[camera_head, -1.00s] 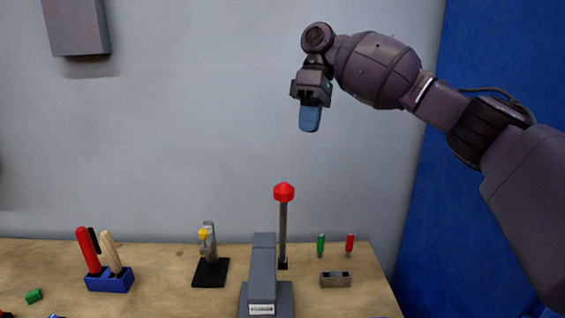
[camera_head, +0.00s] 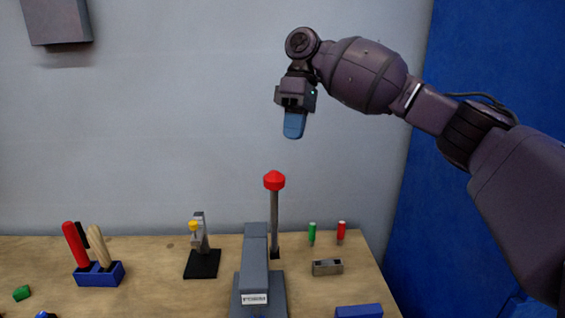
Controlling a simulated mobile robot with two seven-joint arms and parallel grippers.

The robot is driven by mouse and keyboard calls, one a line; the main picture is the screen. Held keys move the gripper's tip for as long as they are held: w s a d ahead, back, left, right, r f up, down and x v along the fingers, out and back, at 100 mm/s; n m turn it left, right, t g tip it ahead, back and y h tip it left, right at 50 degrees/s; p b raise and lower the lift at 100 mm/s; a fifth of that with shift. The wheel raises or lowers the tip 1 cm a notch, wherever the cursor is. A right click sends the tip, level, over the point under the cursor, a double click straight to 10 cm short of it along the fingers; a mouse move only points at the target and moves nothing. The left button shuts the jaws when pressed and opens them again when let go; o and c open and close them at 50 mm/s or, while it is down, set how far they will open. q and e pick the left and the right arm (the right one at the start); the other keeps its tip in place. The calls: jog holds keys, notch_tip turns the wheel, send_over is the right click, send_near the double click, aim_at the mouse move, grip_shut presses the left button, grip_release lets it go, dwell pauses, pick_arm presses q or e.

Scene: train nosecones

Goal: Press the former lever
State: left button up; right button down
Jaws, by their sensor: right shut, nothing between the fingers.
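The former lever is a grey upright rod (camera_head: 274,222) with a red knob (camera_head: 274,181) on top. It stands upright behind and beside the grey former (camera_head: 256,270), which has a white label on its front. My right gripper (camera_head: 294,126) has blue fingertips pointing down and is shut and empty. It is in the air above the red knob and slightly to its right, with a clear gap. My left gripper is not in view.
On the wooden table (camera_head: 160,290) stand a blue holder with handled tools (camera_head: 100,274), a small clamp on a black base (camera_head: 202,262), a metal block (camera_head: 327,267), green (camera_head: 312,233) and red (camera_head: 341,231) handled tools, and a blue block (camera_head: 359,311). A grey wall is behind.

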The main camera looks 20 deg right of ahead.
pick_arm(q)
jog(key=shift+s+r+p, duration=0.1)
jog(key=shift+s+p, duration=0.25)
jog(key=shift+p, duration=0.1)
pick_arm(e)
jog(key=s+a+f, duration=0.4)
jog(key=shift+s+f, duration=0.15)
jog(key=shift+f, duration=0.25)
jog(key=shift+s, duration=0.1)
